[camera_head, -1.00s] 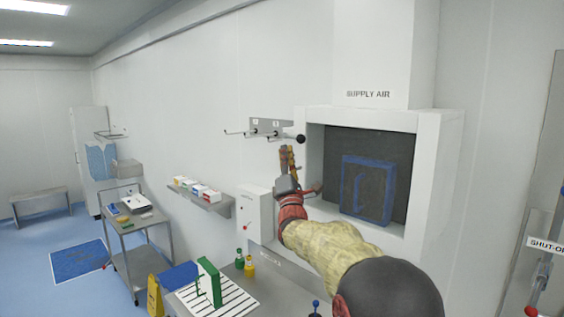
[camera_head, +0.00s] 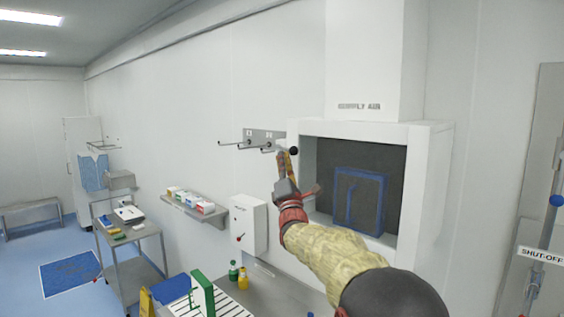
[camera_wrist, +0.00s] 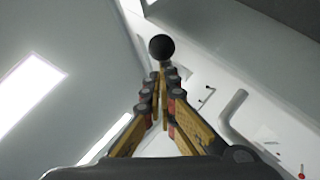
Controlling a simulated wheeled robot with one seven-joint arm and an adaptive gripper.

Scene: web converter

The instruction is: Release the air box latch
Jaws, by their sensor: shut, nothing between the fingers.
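The white air box (camera_head: 436,190) is on the wall under the "SUPPLY AIR" duct, its front open onto a dark recess. A black ball knob (camera_head: 293,151) sits at its upper left edge; I cannot tell whether this is the latch. My gripper (camera_head: 284,156) is shut and empty, pointing up just left of and below the knob. In the wrist view the knob (camera_wrist: 161,47) shows just beyond my closed fingertips (camera_wrist: 163,72); contact cannot be told. A red bar (camera_head: 311,192) shows beside my wrist at the opening, partly hidden.
A blue-framed panel (camera_head: 360,200) stands in the recess. A bracket with pegs (camera_head: 262,138) projects from the wall left of the knob. A shelf of small boxes (camera_head: 195,205) and a white wall cabinet (camera_head: 249,225) lie lower left. A bench with bottles (camera_head: 243,278) is below.

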